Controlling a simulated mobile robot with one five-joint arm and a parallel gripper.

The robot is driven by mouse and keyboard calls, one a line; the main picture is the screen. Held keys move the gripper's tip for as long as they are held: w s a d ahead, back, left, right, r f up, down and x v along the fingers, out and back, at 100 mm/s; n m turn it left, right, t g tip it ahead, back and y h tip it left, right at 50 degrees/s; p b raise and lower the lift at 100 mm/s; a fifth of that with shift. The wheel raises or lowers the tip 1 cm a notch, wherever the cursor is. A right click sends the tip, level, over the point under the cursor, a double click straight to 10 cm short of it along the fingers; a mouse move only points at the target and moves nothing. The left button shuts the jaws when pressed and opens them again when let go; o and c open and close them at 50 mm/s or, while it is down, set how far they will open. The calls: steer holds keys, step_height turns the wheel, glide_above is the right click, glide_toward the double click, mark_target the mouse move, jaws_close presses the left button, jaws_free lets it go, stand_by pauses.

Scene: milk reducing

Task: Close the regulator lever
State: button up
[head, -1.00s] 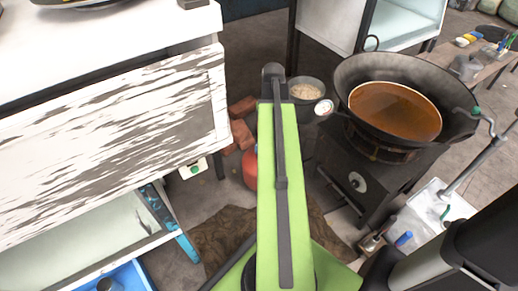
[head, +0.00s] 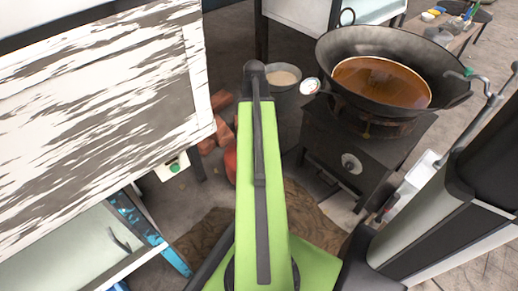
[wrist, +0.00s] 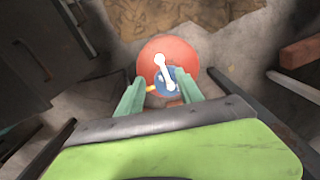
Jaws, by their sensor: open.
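In the wrist view, the red gas cylinder (wrist: 190,43) is seen from above, with a blue regulator (wrist: 181,77) on its top. A white lever (wrist: 164,70) lies across the regulator, running from upper left to lower right. A yellow piece sticks out on the regulator's left side. My gripper (wrist: 159,80) is open, with its two green fingers either side of the regulator and lever in the picture. I cannot tell how far above they are or whether they touch. In the head view, a sliver of the red cylinder (head: 230,165) shows left of my arm, which hides the rest.
A stove (head: 350,150) carrying a wok of brown liquid (head: 385,82) stands to the right. A white worn cabinet (head: 100,120) fills the left. Bricks (head: 222,130) and a pot (head: 282,78) are behind the cylinder. A brown cloth (head: 205,240) lies on the floor.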

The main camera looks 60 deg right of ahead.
step_height(320, 180, down, 11)
steer(key=b, duration=0.9)
steer(key=shift+s, duration=0.1)
jaws_close()
stand_by(0.5)
steer(key=shift+s+d, duration=0.1)
steer(key=shift+d, duration=0.2)
steer(key=shift+a, duration=0.15)
